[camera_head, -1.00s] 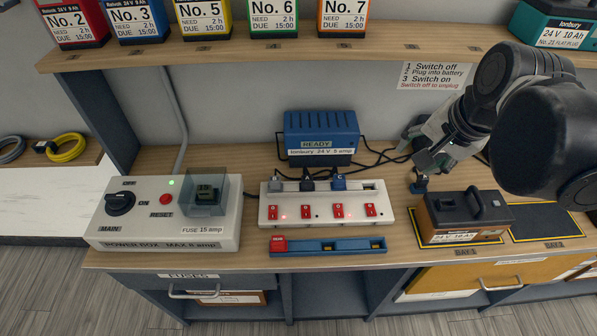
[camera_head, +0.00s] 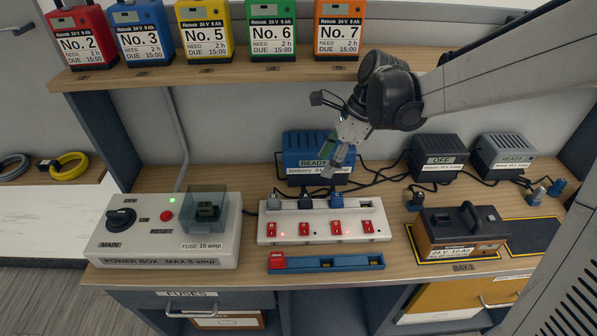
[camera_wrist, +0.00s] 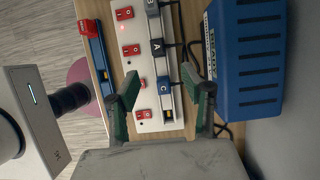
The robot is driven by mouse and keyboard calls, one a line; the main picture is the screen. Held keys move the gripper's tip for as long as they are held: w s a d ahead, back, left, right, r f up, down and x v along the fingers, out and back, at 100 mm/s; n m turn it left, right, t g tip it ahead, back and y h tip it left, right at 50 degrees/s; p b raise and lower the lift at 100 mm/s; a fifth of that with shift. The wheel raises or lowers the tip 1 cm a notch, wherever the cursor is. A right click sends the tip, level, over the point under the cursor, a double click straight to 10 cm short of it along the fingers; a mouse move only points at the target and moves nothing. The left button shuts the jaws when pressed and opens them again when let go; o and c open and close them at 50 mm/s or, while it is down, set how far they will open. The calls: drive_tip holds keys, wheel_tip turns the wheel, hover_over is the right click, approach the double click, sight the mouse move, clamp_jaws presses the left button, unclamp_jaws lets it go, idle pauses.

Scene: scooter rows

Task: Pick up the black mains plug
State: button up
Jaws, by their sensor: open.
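The black mains plug (camera_head: 305,199), marked A, sits in the white power strip (camera_head: 262,234) between a grey plug (camera_head: 273,201) and a blue plug (camera_head: 336,200). In the wrist view the black plug (camera_wrist: 157,47) stands in the strip, beyond the blue plug marked C (camera_wrist: 164,88). My gripper (camera_head: 338,160) is open and empty, above and behind the blue-plug end of the strip. In the wrist view its green-padded fingers (camera_wrist: 161,102) straddle the strip near the blue plug, apart from the black plug.
A blue charger (camera_head: 318,152) marked READY stands behind the strip, partly hidden by my gripper. A power box (camera_head: 165,240) is at left and a battery (camera_head: 462,232) at right. Cables run behind the strip. A shelf with batteries (camera_head: 200,75) hangs above.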

sight(307, 196)
drive_tip(key=x, duration=0.8)
drive_tip(key=shift+a+f+b, duration=0.1)
drive_tip(key=shift+f+b, duration=0.05)
drive_tip(key=shift+b, duration=0.15)
drive_tip(key=shift+s+x, duration=0.15)
drive_tip(key=shift+x, duration=1.2)
drive_tip(key=shift+s+x, duration=0.1)
drive_tip(key=shift+x, duration=1.3)
clamp_jaws()
